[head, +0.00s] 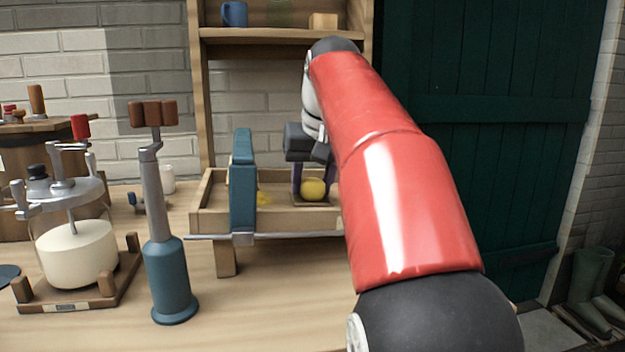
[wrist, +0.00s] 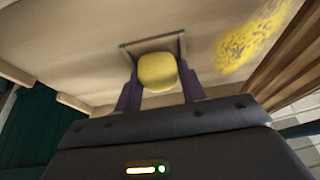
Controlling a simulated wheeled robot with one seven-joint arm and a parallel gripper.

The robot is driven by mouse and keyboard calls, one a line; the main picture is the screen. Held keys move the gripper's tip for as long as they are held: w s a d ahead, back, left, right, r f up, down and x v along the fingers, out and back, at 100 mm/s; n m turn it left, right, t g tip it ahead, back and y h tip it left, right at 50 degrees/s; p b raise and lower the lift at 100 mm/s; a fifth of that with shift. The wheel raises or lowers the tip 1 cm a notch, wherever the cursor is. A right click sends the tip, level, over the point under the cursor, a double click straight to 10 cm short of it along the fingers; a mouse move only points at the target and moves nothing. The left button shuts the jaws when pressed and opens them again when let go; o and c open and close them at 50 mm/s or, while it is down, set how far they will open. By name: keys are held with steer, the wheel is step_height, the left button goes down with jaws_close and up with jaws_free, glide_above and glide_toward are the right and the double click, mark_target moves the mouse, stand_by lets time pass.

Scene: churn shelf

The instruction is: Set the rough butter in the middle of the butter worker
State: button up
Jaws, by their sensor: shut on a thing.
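The rough butter (head: 314,189) is a rounded yellow lump, also in the middle of the wrist view (wrist: 157,72). My gripper (head: 313,180) reaches down into the tray with its dark fingers shut on the butter's two sides; the fingers also show in the wrist view (wrist: 160,88). The butter worker (head: 290,221) is a shallow wooden tray on legs with a blue upright frame (head: 242,180) across it. The butter is in the right part of the tray, over or on a small square wooden piece (wrist: 180,42). Whether it touches that piece is unclear.
A yellow patch (wrist: 245,40) lies on the tray floor, beside a ribbed wooden part (wrist: 295,65). A blue-based lever tool (head: 171,270) and a churn-like device with a cream drum (head: 77,254) stand left. A shelf (head: 270,36) with a blue mug is above.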

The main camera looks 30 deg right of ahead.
steer(key=o, duration=1)
steer(key=c, duration=0.4)
steer(key=shift+p+v, duration=0.85)
steer(key=shift+v, duration=2.25)
